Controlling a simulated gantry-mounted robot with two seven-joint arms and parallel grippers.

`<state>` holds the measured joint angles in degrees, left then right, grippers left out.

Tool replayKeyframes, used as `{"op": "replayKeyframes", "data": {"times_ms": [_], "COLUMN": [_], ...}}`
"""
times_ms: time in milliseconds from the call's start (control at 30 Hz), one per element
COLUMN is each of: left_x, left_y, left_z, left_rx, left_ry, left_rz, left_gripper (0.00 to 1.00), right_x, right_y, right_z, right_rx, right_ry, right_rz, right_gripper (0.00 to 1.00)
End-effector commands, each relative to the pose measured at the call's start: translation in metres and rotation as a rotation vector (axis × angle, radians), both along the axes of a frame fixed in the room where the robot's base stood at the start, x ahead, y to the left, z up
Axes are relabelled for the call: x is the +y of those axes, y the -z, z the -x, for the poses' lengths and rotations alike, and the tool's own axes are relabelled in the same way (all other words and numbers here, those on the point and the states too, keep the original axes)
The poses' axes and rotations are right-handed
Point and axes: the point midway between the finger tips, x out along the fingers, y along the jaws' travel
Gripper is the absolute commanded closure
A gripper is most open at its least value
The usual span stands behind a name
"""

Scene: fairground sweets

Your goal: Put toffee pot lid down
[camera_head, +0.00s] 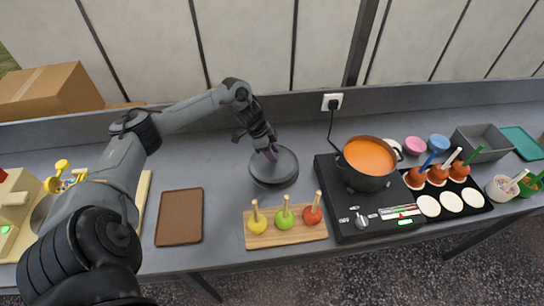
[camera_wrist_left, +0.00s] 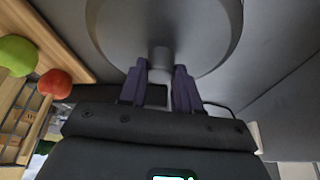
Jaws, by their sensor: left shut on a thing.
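The toffee pot lid (camera_head: 285,172) is a round dark grey disc at the middle of the grey counter, left of the black hob. My left gripper (camera_head: 270,153) comes down over it from above and is shut on its knob. In the left wrist view the lid (camera_wrist_left: 205,22) fills the top, with its knob (camera_wrist_left: 160,60) between the fingertips of my left gripper (camera_wrist_left: 160,72). The lid looks level and low over the counter; I cannot tell whether it touches. The toffee pot (camera_head: 367,180) stands uncovered on the hob, full of orange toffee. My right gripper is not in view.
A wooden board (camera_head: 288,236) with three apples on sticks stands just in front of the lid. A brown tray (camera_head: 180,217) lies to the left. The hob (camera_head: 335,215) is close on the right. A wall socket (camera_head: 332,102) with a cable is behind.

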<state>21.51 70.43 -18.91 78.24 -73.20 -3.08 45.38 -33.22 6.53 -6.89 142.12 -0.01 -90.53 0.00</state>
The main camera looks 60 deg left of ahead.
Motion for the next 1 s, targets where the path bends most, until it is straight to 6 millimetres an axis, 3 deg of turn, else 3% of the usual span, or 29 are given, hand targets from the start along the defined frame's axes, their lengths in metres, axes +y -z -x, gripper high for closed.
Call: {"op": "replayKeyframes", "data": {"times_ms": [133,567,600,733,1000], "left_x": [0.0,0.0,0.0,0.0,0.0], "left_y": [0.018,0.022,0.023,0.023,0.022], "left_z": [0.0,0.0,0.0,0.0,0.0], "left_rx": [0.0,-0.001,-0.001,-0.001,-0.001], "left_ry": [-0.001,0.0,0.0,0.0,0.0], "left_rz": [0.0,0.0,0.0,-0.001,-0.001], "left_gripper": [1.0,1.0,0.65,0.45,0.42], "right_x": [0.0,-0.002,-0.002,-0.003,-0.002], "right_y": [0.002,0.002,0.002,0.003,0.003], "right_z": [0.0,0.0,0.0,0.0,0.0], "right_rx": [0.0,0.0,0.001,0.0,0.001], "right_ry": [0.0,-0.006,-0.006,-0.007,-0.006], "right_rz": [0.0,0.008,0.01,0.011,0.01], "right_gripper": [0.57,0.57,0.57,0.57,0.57]}}
